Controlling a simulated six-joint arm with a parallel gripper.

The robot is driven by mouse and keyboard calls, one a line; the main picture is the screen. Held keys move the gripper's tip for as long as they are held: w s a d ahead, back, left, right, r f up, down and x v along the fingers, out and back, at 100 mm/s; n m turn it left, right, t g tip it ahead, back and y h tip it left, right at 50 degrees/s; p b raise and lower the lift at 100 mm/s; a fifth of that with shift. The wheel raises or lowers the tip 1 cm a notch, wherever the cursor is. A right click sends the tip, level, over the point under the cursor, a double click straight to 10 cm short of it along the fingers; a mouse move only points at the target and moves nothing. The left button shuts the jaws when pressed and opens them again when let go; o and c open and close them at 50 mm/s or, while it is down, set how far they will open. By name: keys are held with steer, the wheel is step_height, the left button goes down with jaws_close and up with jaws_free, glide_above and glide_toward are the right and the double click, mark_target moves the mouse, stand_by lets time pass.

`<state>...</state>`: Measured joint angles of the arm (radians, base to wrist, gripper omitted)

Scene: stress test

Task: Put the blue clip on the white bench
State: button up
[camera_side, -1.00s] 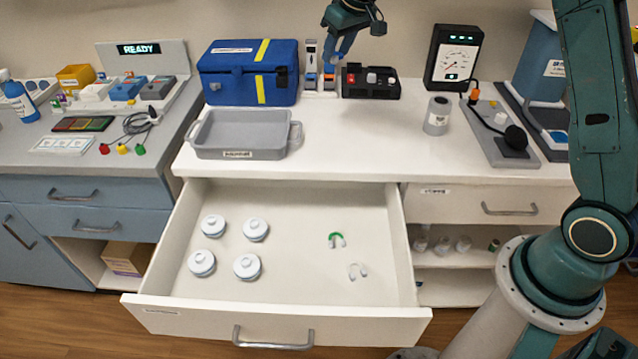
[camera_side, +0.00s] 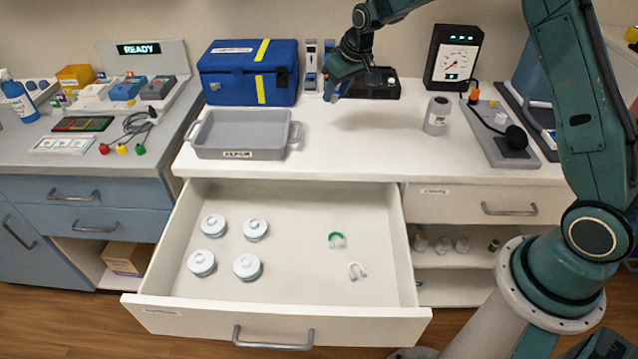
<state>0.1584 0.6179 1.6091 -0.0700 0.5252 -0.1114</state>
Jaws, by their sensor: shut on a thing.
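My gripper (camera_side: 334,88) hangs over the back middle of the white bench (camera_side: 345,140), left of the black box with knobs. It is shut on a small bluish thing at its fingertips, which fits the blue clip (camera_side: 332,93); its outline is mostly hidden and too small to read clearly. It looks to be above the bench surface, apart from it. A green clip (camera_side: 336,237) and a white clip (camera_side: 357,270) lie in the open drawer (camera_side: 290,200) below the bench.
A grey tray (camera_side: 240,154) and a blue case (camera_side: 225,80) stand on the bench's left. The black box (camera_side: 385,88), gauge (camera_side: 455,58) and grey canister (camera_side: 437,116) stand at the right. Several white round lidded pots (camera_side: 248,267) sit in the drawer. The bench's middle front is clear.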

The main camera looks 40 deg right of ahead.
mark_target(340, 100)
step_height(340, 100, down, 5)
stand_by(0.3)
steer(key=shift+f, duration=2.1)
steer(key=shift+f, duration=0.15)
steer(key=o, duration=0.9)
steer(key=shift+v, duration=6.15)
